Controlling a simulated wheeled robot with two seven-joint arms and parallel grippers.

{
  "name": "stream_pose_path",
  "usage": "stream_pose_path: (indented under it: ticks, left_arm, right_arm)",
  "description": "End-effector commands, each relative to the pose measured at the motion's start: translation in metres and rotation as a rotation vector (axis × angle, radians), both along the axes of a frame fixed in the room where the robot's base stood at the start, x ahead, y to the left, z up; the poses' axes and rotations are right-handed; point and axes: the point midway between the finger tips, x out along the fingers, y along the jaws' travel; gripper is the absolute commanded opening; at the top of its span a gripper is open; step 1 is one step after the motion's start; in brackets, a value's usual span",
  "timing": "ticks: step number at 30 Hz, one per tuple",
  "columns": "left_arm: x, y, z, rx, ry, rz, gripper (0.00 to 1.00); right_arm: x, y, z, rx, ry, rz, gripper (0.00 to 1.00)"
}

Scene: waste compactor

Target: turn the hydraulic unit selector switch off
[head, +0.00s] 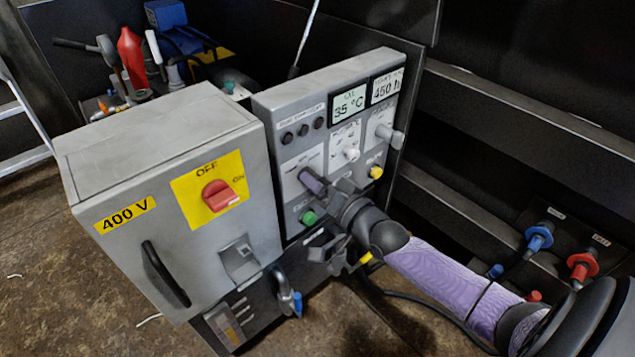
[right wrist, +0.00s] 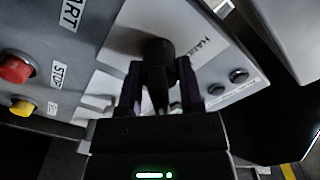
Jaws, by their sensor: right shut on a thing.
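The hydraulic unit is a grey control panel (head: 290,98) with several knobs and buttons. A black selector switch (right wrist: 160,58) on a light plate, with partly readable lettering beside it, stands between my right gripper's fingers in the right wrist view. My right gripper (head: 326,189) is at the panel's lower left plate in the head view; it also shows in the right wrist view (right wrist: 159,88), with one finger on each side of the knob, shut on it. In the head view the gripper hides most of this switch. My left gripper is not in view.
Left of the panel, a grey cabinet (head: 160,150) carries a red rotary switch (head: 219,196) on a yellow plate. A green button (head: 309,218) and a yellow button (head: 376,172) are near my gripper. Blue and red couplings (head: 540,238) sit at the right.

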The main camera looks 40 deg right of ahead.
Motion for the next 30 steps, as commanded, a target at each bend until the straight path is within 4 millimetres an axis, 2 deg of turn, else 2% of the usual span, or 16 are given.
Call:
stream_pose_path:
  ticks: [11, 30]
  left_arm:
    - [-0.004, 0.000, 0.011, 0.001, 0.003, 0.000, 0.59]
    - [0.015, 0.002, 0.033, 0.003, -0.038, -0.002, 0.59]
  right_arm:
    - [0.000, 0.000, 0.002, -0.130, -0.011, -0.001, 0.00]
    - [0.000, 0.001, 0.002, -0.627, -0.049, 0.000, 0.00]
